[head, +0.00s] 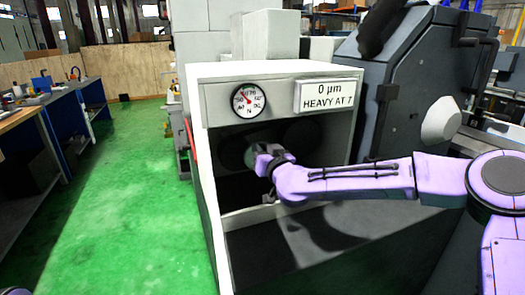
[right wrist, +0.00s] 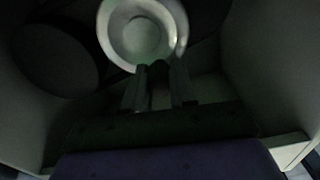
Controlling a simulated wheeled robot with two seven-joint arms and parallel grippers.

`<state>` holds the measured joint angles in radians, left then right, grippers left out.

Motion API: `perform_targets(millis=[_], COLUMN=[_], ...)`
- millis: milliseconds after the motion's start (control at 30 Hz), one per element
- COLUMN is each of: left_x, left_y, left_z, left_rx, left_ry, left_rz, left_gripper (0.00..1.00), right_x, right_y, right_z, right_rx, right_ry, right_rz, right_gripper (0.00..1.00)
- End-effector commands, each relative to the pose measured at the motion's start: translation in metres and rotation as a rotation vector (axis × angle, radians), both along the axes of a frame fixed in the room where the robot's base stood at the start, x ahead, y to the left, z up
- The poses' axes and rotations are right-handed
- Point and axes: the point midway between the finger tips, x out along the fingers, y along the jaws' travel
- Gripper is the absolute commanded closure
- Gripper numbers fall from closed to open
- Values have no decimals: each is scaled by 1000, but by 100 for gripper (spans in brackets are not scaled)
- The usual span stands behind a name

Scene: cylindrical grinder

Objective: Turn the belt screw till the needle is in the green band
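The round gauge (head: 248,101) is on the front of the white grinder housing, its red needle tilted to the upper left. I cannot make out a green band on the dial at this size.
A display plate (head: 325,95) reads "0 µm HEAVY AT 7". The white housing (head: 215,200) walls in the opening on its sides, with a ledge below. A dark grey machine cover (head: 400,90) stands at the right. Green floor (head: 130,200) is clear at the left, beside workbenches (head: 60,125).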

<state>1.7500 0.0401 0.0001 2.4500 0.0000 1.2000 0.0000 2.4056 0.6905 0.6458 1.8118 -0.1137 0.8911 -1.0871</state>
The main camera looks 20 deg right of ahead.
Motion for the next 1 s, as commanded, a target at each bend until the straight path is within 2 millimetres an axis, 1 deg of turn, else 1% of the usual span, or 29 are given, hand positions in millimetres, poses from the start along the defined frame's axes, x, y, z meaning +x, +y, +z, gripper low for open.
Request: perform_targets(millis=[267,467,1000], left_x=[0,0,0], left_y=[0,0,0], left_z=[-1,-3,-19], left_rx=[0,0,0], left_ry=[0,0,0], left_rz=[0,0,0], left_gripper=[48,48,48], right_x=[0,0,0], right_y=[-1,-4,-20], right_z=[0,0,-3], right_rx=[11,83,491], right_ry=[0,3,15], right_rz=[0,0,-1], right_gripper=[100,100,100])
